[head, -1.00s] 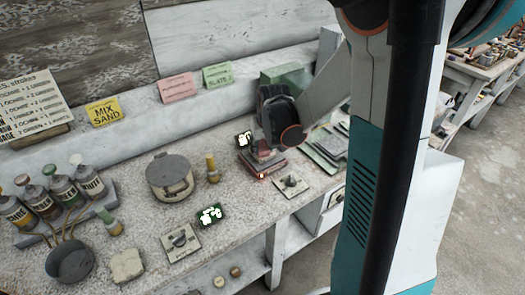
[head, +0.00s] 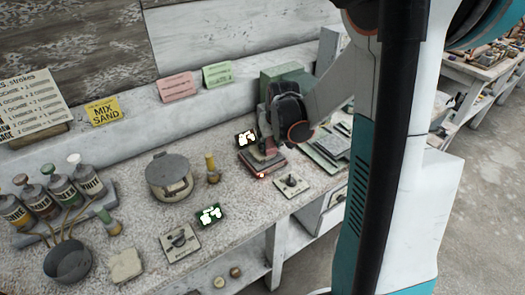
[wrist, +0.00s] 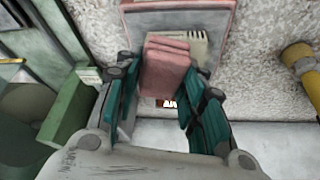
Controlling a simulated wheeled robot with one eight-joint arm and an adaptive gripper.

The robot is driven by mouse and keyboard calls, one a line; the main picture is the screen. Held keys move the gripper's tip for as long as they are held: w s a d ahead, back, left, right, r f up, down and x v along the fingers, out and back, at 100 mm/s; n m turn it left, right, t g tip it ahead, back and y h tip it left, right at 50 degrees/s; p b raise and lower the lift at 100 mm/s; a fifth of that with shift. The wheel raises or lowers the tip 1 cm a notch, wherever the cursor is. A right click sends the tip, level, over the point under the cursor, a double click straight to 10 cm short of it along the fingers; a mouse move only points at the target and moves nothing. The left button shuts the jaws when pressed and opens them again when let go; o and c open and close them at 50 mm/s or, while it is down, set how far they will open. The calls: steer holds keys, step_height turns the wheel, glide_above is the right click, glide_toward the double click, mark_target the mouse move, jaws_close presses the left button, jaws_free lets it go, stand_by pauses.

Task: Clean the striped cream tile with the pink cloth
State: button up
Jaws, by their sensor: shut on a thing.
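The pink cloth (wrist: 165,70) is a folded, layered block between my fingers in the wrist view. My gripper (wrist: 160,105) is shut on it; the teal fingers press on its left and right sides. The striped cream tile (wrist: 198,42) lies under and behind the cloth, and only its ridged right part shows. In the head view my gripper (head: 266,148) is low over that board (head: 264,164). The tile is mostly hidden there, and I cannot tell whether the cloth touches it.
A small dark display (head: 246,138) stands just left of my gripper. A yellow-topped bottle (head: 212,168) and a lidded pot (head: 170,176) stand further left. A switch plate (head: 291,186) is in front. Green boards (head: 325,150) lie to the right, with a green box (head: 285,75) behind.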

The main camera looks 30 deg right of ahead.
steer(key=shift+f+b, duration=0.45)
steer(key=shift+f, duration=0.15)
steer(key=shift+s+r, duration=0.1)
steer(key=shift+s+a, duration=0.15)
steer(key=shift+s, duration=0.25)
steer(key=shift+s+a, duration=0.15)
steer(key=shift+s, duration=0.35)
steer(key=shift+w+d, duration=0.2)
steer(key=shift+w, duration=0.5)
steer(key=shift+w+d, duration=0.2)
steer(key=shift+w, duration=0.45)
steer(key=shift+w+d, duration=0.2)
steer(key=shift+w, duration=0.5)
steer(key=shift+s, duration=0.1)
